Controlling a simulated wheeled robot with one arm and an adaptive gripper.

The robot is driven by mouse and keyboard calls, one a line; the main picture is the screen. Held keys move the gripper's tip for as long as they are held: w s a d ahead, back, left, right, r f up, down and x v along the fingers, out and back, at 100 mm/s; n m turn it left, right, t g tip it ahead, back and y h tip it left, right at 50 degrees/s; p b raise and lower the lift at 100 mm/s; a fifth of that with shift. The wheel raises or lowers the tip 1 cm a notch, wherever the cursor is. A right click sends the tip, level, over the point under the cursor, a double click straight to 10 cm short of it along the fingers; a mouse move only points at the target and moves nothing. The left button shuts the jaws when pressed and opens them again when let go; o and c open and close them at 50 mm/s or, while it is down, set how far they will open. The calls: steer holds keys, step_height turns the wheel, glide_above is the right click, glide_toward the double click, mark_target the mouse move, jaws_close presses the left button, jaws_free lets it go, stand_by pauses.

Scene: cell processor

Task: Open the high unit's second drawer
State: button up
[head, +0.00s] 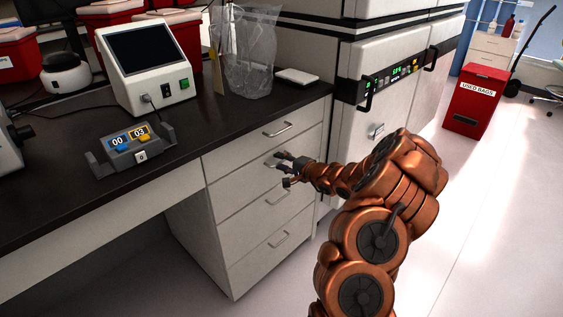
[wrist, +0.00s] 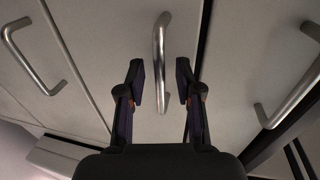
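A white drawer unit (head: 214,237) stands under the dark counter, with several drawers stacked and all shut. The second drawer from the top (head: 232,194) has a bar handle that my gripper (head: 288,170) partly covers in the head view. In the wrist view a curved metal handle (wrist: 159,45) stands in the middle, its lower end between my two fingertips. My gripper is open, one finger on each side of the handle, with gaps on both sides. I cannot tell how deep the handle sits between the fingers. The top drawer's handle (head: 277,129) is just above.
The third drawer's handle (head: 277,199) is below. A white machine with a control panel (head: 390,77) stands right of the drawers. A clear bag (head: 248,55) and a screen device (head: 145,65) are on the counter (head: 190,122).

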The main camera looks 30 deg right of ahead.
steer(key=shift+w, duration=0.15)
jaws_close()
stand_by(0.7)
